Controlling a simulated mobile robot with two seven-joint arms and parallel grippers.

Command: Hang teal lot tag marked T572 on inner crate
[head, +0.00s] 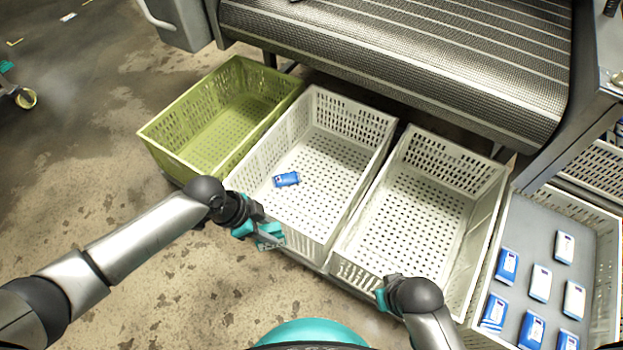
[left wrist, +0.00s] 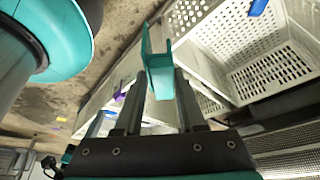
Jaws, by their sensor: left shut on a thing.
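My left gripper (head: 262,236) is at the outside of the front wall of the white crate (head: 331,101) that holds one blue packet. In the left wrist view its two fingers (left wrist: 160,98) are shut on a teal tag (left wrist: 159,72), which has a bent, hook-like top edge. No marking on the tag is readable. A crate wall is close behind the tag; I cannot tell whether they touch. A second white crate (head: 455,162), empty, stands to the right. My right gripper (head: 382,298) is at that crate's front wall, its fingers mostly hidden.
A green crate (head: 165,137) stands at the left, empty. A blue packet (head: 287,179) lies in the first white crate. A crate with a grey inner surface (head: 524,232) at the right holds several blue and white packets. A ribbed metal conveyor (head: 400,55) runs behind. Floor at front left is clear.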

